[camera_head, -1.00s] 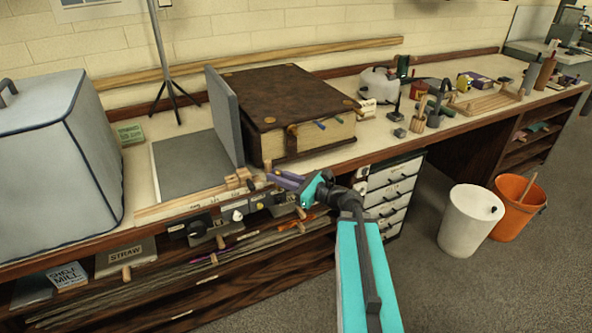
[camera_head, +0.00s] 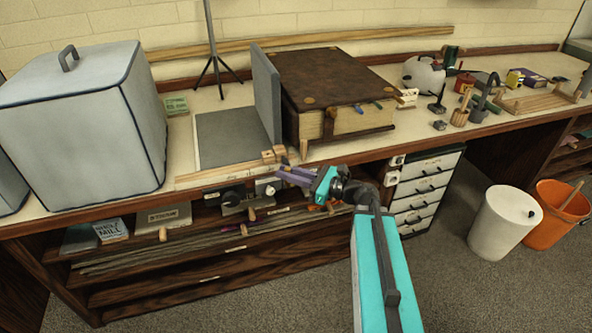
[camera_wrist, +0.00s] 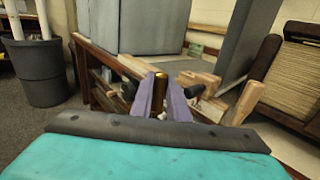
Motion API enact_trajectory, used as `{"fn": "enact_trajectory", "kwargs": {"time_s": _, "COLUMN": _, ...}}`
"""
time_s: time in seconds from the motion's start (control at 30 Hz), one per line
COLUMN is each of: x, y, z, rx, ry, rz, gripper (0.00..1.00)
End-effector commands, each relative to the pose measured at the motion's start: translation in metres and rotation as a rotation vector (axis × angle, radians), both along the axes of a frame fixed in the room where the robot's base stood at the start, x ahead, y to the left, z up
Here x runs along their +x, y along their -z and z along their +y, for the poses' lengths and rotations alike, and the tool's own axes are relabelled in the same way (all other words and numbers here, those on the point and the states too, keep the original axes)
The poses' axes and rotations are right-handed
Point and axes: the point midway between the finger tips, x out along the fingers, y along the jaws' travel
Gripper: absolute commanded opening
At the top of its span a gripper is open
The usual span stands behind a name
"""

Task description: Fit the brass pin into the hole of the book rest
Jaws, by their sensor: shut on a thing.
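The brass pin (camera_wrist: 158,82) stands upright between the purple fingers of my gripper (camera_wrist: 160,98) in the wrist view. My gripper is shut on it. In the head view my gripper (camera_head: 284,172) is at the bench's front edge, just below and right of small wooden blocks (camera_head: 273,156); I cannot see the pin clearly there. What looks like the book rest has an upright grey panel (camera_head: 267,92) and a flat grey board (camera_head: 225,141), with the blocks at its front corner. The blocks also show in the wrist view (camera_wrist: 198,80), beyond the fingers. I cannot make out the hole.
A thick brown book (camera_head: 330,78) lies right of the panel. A large grey covered box (camera_head: 85,125) stands at the left. A wooden strip (camera_head: 215,175) runs along the front edge. A shelf below holds handled tools. White (camera_head: 503,225) and orange (camera_head: 560,215) bins stand on the floor at right.

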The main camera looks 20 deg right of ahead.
Motion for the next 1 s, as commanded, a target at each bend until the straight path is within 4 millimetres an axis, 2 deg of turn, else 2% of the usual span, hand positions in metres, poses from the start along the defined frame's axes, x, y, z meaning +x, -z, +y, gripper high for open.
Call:
{"fn": "enact_trajectory", "kwargs": {"time_s": 0.4, "x": -0.014, "y": 0.001, "z": 0.049, "rx": 0.009, "ry": -0.126, "rz": 0.000, "gripper": 0.00}}
{"fn": "enact_trajectory", "kwargs": {"time_s": 1.0, "x": -0.015, "y": 0.002, "z": 0.051, "rx": 0.009, "ry": -0.132, "rz": 0.000, "gripper": 0.00}}
